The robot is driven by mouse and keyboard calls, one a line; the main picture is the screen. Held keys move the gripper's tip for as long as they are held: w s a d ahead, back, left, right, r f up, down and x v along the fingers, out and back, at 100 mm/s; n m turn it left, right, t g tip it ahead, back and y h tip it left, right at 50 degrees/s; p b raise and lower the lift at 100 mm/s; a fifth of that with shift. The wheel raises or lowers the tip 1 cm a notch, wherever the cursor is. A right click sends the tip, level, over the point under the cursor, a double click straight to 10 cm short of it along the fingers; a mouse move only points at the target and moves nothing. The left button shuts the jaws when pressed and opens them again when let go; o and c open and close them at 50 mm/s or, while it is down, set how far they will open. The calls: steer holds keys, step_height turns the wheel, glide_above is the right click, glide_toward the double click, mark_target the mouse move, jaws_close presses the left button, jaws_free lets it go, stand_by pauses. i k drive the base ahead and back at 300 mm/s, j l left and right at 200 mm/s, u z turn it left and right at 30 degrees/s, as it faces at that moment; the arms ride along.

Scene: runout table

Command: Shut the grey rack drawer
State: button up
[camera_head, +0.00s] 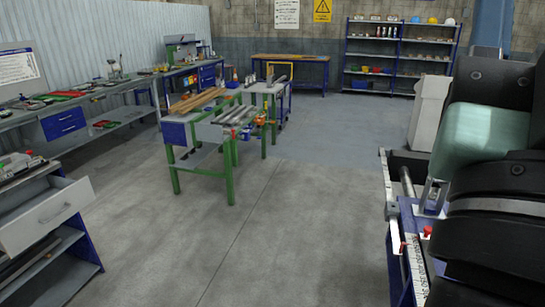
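The grey rack drawer (47,215) is at the lower left, pulled well out of its rack toward the right. Its front panel carries a small handle (52,213). The rack (88,252) has a dark blue side and open shelves below the drawer, and the picture's left edge cuts it off. My black and teal arm links fill the right side of the view, far from the drawer. My gripper is not in view.
A green-legged table (232,175) with bars and planks stands mid-floor. A long workbench (95,93) lines the left wall. A blue machine table (405,260) is close on the right, partly behind my arm. The grey floor (250,245) between rack and machine is clear.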

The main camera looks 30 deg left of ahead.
mark_target(28, 213)
steer(key=u, duration=1.65)
steer(key=i+l+u, duration=0.15)
steer(key=i+u, duration=0.25)
steer(key=i+l+u, duration=0.2)
steer(key=i+u, duration=0.25)
steer(key=k, duration=0.1)
